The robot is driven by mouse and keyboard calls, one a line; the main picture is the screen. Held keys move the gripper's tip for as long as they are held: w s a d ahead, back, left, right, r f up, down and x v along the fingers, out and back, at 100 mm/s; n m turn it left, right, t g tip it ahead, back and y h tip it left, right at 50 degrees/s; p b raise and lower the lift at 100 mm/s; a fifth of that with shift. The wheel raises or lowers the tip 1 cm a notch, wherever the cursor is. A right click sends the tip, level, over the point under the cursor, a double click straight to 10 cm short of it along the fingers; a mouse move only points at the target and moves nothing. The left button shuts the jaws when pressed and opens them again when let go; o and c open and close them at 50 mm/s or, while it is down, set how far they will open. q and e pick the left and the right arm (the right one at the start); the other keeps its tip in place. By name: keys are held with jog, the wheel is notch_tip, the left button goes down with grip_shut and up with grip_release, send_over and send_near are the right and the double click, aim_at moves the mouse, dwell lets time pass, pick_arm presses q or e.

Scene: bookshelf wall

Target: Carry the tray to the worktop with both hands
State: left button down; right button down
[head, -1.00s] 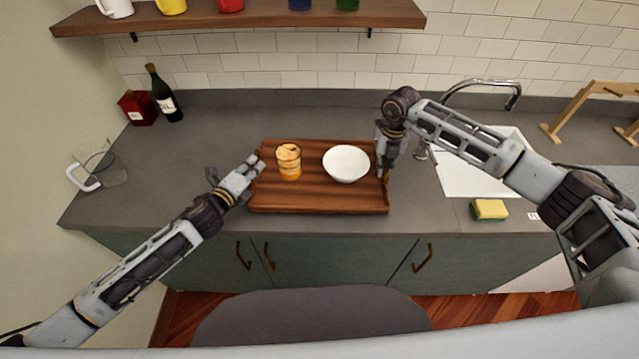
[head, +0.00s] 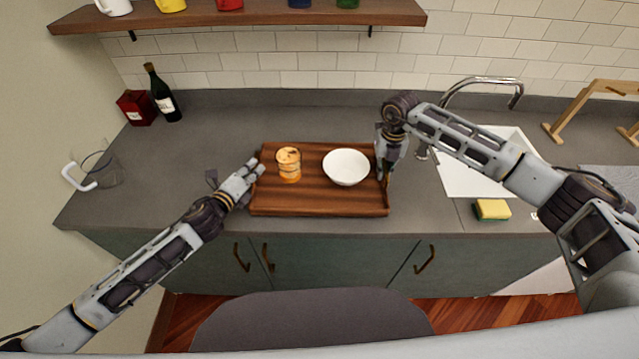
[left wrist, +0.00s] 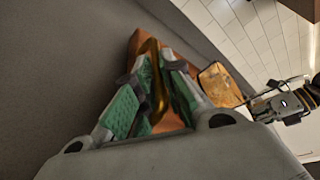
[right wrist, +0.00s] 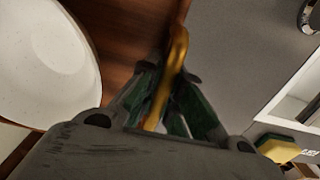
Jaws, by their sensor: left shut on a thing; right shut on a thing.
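The brown wooden tray (head: 318,203) is at the worktop (head: 210,120), level, toward its front edge; whether it touches the surface is hard to tell. It carries a glass with orange contents (head: 288,164) and a white bowl (head: 346,167), both upright. My left gripper (head: 256,170) is at the tray's left end, and in the left wrist view its fingers (left wrist: 158,85) are shut on a brass-coloured handle. My right gripper (head: 384,172) comes from above at the right end, and in the right wrist view its fingers (right wrist: 168,95) are shut on the other brass handle (right wrist: 178,50).
A dark bottle (head: 163,95), a red box (head: 137,108) and a clear jug (head: 102,168) stand at the left. A sink (head: 470,175) with a tap (head: 485,82), a yellow sponge (head: 492,209) and a wooden rack (head: 580,105) are at the right. Worktop behind the tray is clear.

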pick_arm(q)
jog(key=shift+f+b, duration=0.65)
jog(key=shift+b, duration=0.1)
pick_arm(e)
jog(key=shift+f, duration=0.75)
pick_arm(q)
jog(key=c, duration=1.9)
grip_release()
jog(key=shift+f, duration=0.15)
jog(key=shift+c, duration=0.2)
pick_arm(e)
jog(key=c, duration=2)
grip_release()
jog(key=shift+f, duration=0.1)
jog(key=shift+c, duration=0.2)
pick_arm(q)
jog(key=o, duration=0.4)
pick_arm(e)
jog(key=o, duration=0.4)
jog(key=shift+s, duration=0.1)
pick_arm(q)
jog(key=shift+s, duration=0.1)
jog(key=shift+s, duration=0.1)
jog(key=shift+v, duration=5.8)
jog(key=shift+s, duration=0.1)
pick_arm(e)
jog(key=shift+r, duration=0.25)
jog(key=shift+r, duration=5.85)
